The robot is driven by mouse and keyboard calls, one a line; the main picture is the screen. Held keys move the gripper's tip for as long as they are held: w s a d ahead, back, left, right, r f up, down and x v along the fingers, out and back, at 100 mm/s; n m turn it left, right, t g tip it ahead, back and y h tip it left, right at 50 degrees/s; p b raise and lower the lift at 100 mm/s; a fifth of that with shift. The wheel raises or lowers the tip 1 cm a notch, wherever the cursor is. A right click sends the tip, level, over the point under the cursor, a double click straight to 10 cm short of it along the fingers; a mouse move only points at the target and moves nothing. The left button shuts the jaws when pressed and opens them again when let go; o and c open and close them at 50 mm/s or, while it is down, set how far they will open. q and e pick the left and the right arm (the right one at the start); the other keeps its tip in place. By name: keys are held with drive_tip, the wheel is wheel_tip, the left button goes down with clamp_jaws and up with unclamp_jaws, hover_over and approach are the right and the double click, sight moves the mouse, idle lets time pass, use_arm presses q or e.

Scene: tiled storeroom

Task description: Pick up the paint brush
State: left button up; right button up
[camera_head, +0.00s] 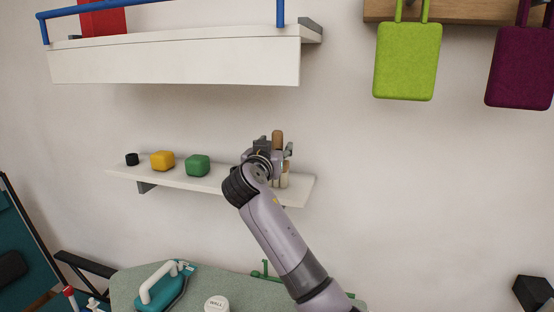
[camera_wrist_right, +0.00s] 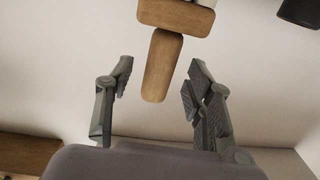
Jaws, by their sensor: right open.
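The paint brush, with a brown wooden handle (camera_wrist_right: 162,65), shows in the right wrist view. A wider wooden block and pale parts sit at its upper end, cut off by the frame's top edge. In the head view a brown wooden piece of it (camera_head: 277,138) rises above my right gripper (camera_head: 275,152), at the right part of the wall shelf (camera_head: 215,182). My right gripper is open. In the wrist view its fingers (camera_wrist_right: 158,82) are on either side of the handle, with gaps on both sides. My left gripper is not in view.
A green block (camera_head: 198,166), a yellow block (camera_head: 162,161) and a small black object (camera_head: 132,159) stand left on the shelf. A white upper shelf (camera_head: 175,62) hangs above. Below is an ironing board (camera_head: 125,290) with a teal iron (camera_head: 165,288).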

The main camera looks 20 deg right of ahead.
drive_tip(key=shift+x, duration=1.25)
drive_tip(key=shift+s, duration=0.1)
drive_tip(key=shift+c, duration=0.4)
clamp_jaws()
